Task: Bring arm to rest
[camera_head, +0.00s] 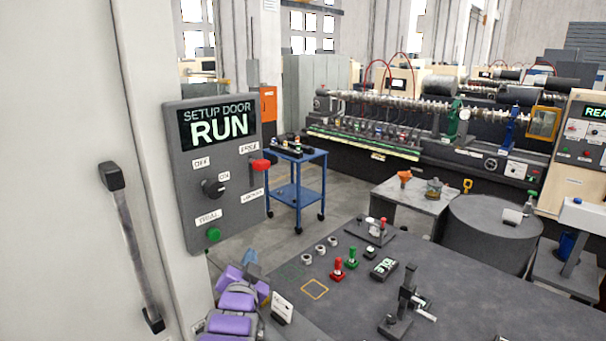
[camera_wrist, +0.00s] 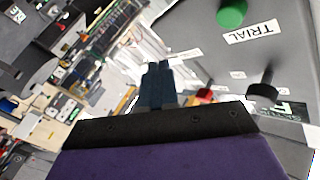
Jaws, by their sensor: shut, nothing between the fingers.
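My purple arm (camera_head: 232,300) is folded at the bottom left of the head view, below the control panel (camera_head: 213,166). In the wrist view my gripper (camera_wrist: 158,68) has its two dark fingers together, with nothing between them. The panel also fills the upper right of the wrist view (camera_wrist: 283,50), turned over, with its green button (camera_wrist: 232,12), black knob (camera_wrist: 263,86) and red lever handle (camera_wrist: 204,94). The fingers appear apart from the panel. In the head view the panel's screen reads SETUP DOOR RUN.
A white door with a dark handle (camera_head: 131,245) stands at the left. A dark worktable (camera_head: 350,300) with red and green pieces and a small stand (camera_head: 402,308) lies right of my arm. A blue cart (camera_head: 297,190) and a long machine (camera_head: 430,140) are behind.

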